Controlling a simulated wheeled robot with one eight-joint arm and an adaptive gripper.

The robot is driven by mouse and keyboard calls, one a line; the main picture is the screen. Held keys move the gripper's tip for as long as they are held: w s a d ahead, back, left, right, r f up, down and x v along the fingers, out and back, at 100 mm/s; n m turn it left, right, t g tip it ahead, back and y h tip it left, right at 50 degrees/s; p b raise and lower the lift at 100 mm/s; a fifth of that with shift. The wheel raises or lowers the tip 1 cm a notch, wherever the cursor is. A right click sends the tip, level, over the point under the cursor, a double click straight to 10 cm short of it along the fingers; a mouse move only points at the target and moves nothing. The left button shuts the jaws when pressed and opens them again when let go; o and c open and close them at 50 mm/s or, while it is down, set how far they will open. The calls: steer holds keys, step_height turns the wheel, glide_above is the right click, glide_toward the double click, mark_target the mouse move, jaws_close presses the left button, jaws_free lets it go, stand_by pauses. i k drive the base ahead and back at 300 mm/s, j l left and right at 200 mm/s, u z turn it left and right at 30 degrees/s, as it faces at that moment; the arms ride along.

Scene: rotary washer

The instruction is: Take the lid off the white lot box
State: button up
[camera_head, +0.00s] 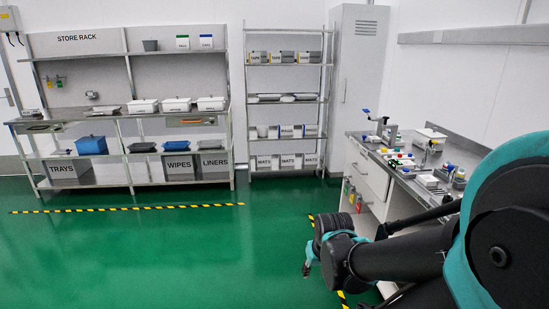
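Several white boxes are in view, and I cannot tell which is the lot box. Three white lidded boxes stand in a row on the store rack's counter: a left one (143,106), a middle one (177,104) and a right one (211,103). Another white box (431,134) stands at the back of the right-hand bench. My gripper (306,270) hangs low over the green floor at lower centre, well apart from all of these boxes. It is small and dark here, so its fingers cannot be made out.
The store rack (127,110) stands at the left, with a blue bin (92,145) on its lower shelf. A wire shelf (286,97) and a tall cabinet (357,75) follow. The bench (377,158) at right is cluttered. The green floor (160,250) is open, with striped tape (130,208).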

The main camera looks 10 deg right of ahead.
mark_target(429, 133)
steer(key=i+j, duration=0.1)
steer(key=i, duration=0.35)
steer(key=i+j+z, duration=0.1)
steer(key=i, duration=0.35)
steer(key=i+j, duration=0.1)
steer(key=i, duration=0.35)
steer(key=z, duration=0.05)
